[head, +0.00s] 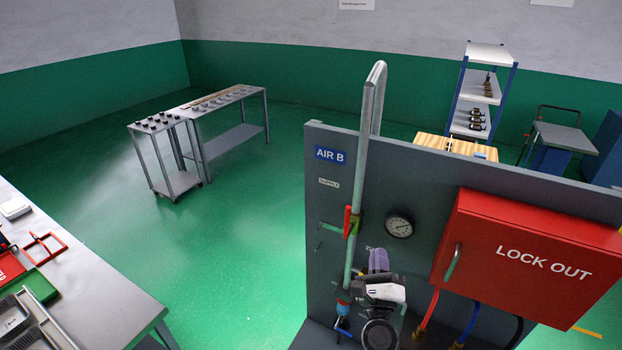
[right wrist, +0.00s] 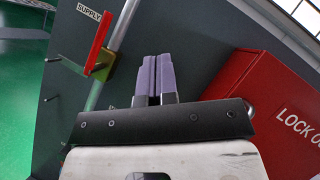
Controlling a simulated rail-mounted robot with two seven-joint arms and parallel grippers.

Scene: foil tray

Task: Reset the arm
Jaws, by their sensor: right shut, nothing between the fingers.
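My right gripper (head: 378,254) is in front of the grey AIR B panel (head: 328,230), low and near its middle. It points toward the panel, below the gauge (head: 399,225). In the right wrist view its two purple fingers (right wrist: 156,60) lie side by side, shut, with nothing seen between them. A red valve handle (head: 347,221) on the pale green pipe (head: 358,170) is up and left of the gripper; it also shows in the right wrist view (right wrist: 98,42), apart from the fingers. My left gripper is in neither view.
The red LOCK OUT box (head: 530,255) sticks out from the panel, right of my right gripper. Red and blue hoses (head: 429,310) hang below it. A grey workbench (head: 80,285) with trays stands at the left. Green floor (head: 235,235) between bench and panel is clear.

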